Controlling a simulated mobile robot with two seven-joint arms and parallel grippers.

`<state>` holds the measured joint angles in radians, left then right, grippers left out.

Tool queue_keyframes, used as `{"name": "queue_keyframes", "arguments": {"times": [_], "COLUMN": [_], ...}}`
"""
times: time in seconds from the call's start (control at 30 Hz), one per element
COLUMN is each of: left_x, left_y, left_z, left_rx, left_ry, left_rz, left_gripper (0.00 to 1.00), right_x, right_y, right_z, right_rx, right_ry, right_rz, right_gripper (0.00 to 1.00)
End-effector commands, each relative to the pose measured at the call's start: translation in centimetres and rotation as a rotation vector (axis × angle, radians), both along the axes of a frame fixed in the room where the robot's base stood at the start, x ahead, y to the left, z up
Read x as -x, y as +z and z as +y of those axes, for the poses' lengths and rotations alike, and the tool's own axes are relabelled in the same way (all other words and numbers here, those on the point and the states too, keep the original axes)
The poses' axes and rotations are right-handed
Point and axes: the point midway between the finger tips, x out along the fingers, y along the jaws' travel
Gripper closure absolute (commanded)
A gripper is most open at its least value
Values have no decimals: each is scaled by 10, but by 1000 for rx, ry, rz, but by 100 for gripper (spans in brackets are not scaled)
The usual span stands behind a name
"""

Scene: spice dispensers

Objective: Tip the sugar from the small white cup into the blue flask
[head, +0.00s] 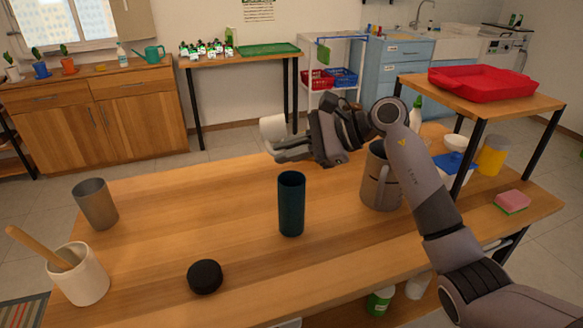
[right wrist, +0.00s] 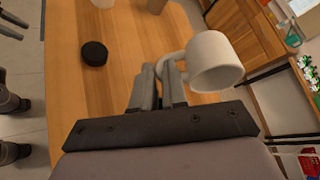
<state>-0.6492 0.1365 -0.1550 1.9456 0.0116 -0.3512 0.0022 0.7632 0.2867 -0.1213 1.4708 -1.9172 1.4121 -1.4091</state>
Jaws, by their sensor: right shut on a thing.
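My right gripper (head: 287,152) is shut on the small white cup (head: 273,128), above the table and behind the blue flask. The right wrist view shows the fingers (right wrist: 160,78) closed on the handle of the cup (right wrist: 208,55), with its round mouth partly facing the camera. I cannot make out sugar in it. The blue flask (head: 291,205) is a tall, dark, open cylinder standing upright at the middle of the table. The cup is apart from it, higher and to its left. My left gripper is not in view.
A black round lid (head: 205,276) lies in front of the flask. A grey cup (head: 95,204) and a white mortar (head: 82,277) with a wooden pestle stand left. A grey-brown jug (head: 380,183) stands right, near a small raised shelf (head: 480,100) with a red tray.

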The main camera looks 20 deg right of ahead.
Motion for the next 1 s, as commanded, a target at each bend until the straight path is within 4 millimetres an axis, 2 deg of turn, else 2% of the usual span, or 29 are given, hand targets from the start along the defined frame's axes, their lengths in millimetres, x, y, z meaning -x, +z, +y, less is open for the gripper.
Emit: {"name": "queue_keyframes", "arguments": {"times": [0.03, 0.5, 0.63, 1.0], "left_x": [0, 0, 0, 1], "left_y": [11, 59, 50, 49], "left_z": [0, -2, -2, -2], "left_rx": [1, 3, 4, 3], "left_ry": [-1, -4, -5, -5], "left_rz": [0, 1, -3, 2], "left_gripper": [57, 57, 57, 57], "right_x": [0, -2, -3, -3], "right_y": [6, 6, -1, 0], "right_z": [1, 10, 9, 11], "right_rx": [17, 207, 276, 459], "right_ry": [2, -1, -2, -4], "right_rz": [5, 55, 69, 119], "right_gripper": [100, 100, 100, 100]}}
